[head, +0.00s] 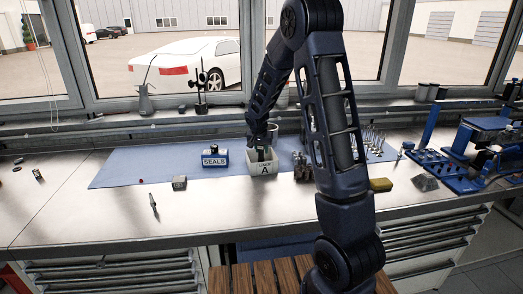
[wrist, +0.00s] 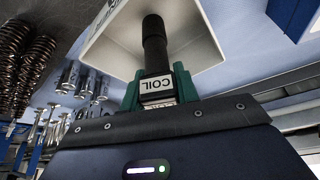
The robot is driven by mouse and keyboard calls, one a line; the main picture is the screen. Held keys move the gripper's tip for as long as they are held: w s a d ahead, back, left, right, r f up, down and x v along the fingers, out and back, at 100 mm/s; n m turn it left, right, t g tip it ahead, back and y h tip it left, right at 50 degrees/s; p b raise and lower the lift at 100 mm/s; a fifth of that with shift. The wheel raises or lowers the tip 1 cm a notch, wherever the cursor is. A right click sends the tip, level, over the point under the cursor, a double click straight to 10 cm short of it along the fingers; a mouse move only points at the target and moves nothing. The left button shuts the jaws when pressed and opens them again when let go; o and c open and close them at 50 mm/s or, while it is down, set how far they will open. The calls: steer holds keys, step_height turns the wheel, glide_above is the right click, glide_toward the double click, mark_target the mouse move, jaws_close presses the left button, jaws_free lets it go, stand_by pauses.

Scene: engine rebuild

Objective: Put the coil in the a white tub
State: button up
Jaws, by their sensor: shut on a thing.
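The coil (wrist: 155,50) is a dark upright-looking cylinder with a white "COIL" label at its base. My gripper (wrist: 158,86) has green fingers shut on the labelled end of the coil. The white tub (head: 263,168), marked "A", stands on the blue mat. My gripper is at the tub's mouth in the head view (head: 263,148), and hides part of it. In the wrist view the coil's free end lies over the inside of the white tub (wrist: 112,38). Whether the coil touches the tub cannot be told.
A blue "SEALS" box (head: 215,157) stands left of the tub on the blue mat (head: 130,172). Springs (wrist: 38,65) and valves stand to the right of the tub in the head view. A small grey block (head: 179,183) and a yellow block (head: 381,185) lie nearer the front.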

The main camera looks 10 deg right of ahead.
steer(key=shift+f, duration=0.3)
steer(key=o, duration=1)
steer(key=shift+r, duration=0.1)
steer(key=v, duration=1.1)
steer(key=s+d+r, duration=0.5)
steer(key=s+r, duration=0.2)
steer(key=s+d+r+n, duration=0.1)
steer(key=s+d, duration=0.1)
steer(key=s, duration=0.8)
steer(key=s+d+r+n+y, duration=0.1)
steer(key=s+d+r+n, duration=0.1)
steer(key=s, duration=0.7)
steer(key=s+d+r+n, duration=0.1)
steer(key=s+d+r, duration=0.1)
steer(key=s, duration=0.8)
steer(key=shift+s+d+t+y, duration=0.15)
steer(key=shift+d+y, duration=0.05)
steer(key=shift+d, duration=0.2)
steer(key=shift+s+d+t+y, duration=0.15)
steer(key=shift+s+d+y, duration=0.05)
steer(key=shift+d, duration=0.25)
